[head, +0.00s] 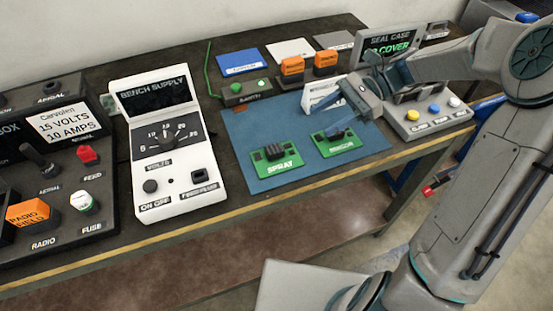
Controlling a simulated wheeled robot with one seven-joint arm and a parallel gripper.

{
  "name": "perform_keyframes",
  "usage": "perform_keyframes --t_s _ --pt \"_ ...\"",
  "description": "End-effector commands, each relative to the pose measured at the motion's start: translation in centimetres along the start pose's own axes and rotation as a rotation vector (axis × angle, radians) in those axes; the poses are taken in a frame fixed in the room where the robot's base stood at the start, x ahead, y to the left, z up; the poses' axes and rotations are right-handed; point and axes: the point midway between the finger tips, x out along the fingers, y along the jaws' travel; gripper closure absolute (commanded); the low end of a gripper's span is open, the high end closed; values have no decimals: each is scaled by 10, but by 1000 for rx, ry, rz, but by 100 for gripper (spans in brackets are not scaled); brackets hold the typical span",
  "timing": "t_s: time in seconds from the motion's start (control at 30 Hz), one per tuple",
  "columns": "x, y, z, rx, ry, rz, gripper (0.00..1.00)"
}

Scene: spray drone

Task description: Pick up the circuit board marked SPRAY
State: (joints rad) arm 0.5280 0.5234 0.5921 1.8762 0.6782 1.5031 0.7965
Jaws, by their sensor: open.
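The circuit board marked SPRAY (278,170) is a green board with a dark raised part in its middle. It lies flat near the front of the blue mat (265,120) on the bench. A second green board marked SENSOR (350,150) lies to its right on the mat. My gripper (346,108) hangs above the mat, behind and to the right of the SPRAY board and close over the SENSOR board in the picture. It is open and apart from the SPRAY board. Its fingertips are small and hard to make out here.
A white bench supply (188,185) stands left of the mat, with a dark control box (85,215) beyond it. A small unit (240,92) with green buttons and orange blocks (292,65) stand behind. A grey seal case (428,118) stands right. The mat's front left is clear.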

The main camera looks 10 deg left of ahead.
Motion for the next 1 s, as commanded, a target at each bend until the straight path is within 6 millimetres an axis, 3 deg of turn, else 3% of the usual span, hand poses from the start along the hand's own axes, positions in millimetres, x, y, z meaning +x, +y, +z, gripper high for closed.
perform_keyframes --t_s 0.13,0.5,0.77,1.0 --pt "7 -4 -2 14 -38 -6 47" --pt "74 -4 0 15 -37 -4 47" --pt "94 -5 -3 14 -37 -5 47" --pt "128 -7 -8 13 -36 -4 47"
